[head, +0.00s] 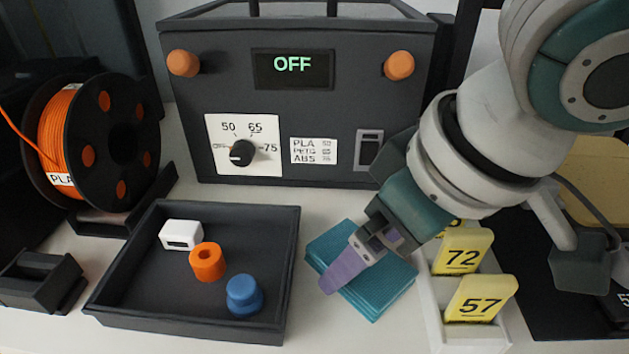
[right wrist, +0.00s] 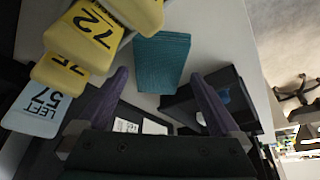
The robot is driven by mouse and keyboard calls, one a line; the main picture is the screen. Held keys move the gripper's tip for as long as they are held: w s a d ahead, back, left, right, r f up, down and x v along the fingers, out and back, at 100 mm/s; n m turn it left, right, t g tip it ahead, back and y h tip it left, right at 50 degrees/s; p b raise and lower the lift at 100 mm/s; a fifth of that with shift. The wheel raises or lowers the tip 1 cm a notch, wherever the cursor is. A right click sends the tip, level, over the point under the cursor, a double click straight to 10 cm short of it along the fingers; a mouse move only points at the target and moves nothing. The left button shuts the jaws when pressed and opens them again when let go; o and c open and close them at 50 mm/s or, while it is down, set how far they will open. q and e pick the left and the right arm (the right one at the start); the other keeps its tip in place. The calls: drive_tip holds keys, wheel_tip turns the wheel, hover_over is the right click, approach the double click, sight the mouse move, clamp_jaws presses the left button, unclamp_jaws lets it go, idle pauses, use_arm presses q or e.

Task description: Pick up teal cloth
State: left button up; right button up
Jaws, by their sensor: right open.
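The teal cloth (head: 382,291) is a folded, ribbed stack lying on the light table, between the dark tray and the tag holder. It also shows in the right wrist view (right wrist: 161,60), beyond and between the fingertips. My right gripper (head: 335,281) comes in from the right above the cloth. Its purple fingers are open and empty; in the right wrist view the gripper (right wrist: 158,76) shows them wide apart. The near finger hides part of the cloth in the head view. I cannot tell if the fingertips touch it. My left gripper is not in view.
A dark tray (head: 290,262) left of the cloth holds a white block, an orange ring and a blue knob. A white holder (head: 432,318) with yellow tags (head: 479,300) stands close on the right. The dark dryer box (head: 300,100) is behind; an orange spool (head: 95,140) stands left.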

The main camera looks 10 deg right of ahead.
drive_tip(key=shift+x, duration=0.85)
drive_tip(key=shift+f, duration=0.2)
drive_tip(key=shift+c, duration=0.4)
drive_tip(key=c, duration=1.1)
drive_tip(key=shift+r, duration=0.1)
wheel_tip(320, 180, up, 20)
drive_tip(key=p, duration=0.4)
drive_tip(key=shift+p, duration=0.3)
drive_tip(key=shift+r, duration=0.15)
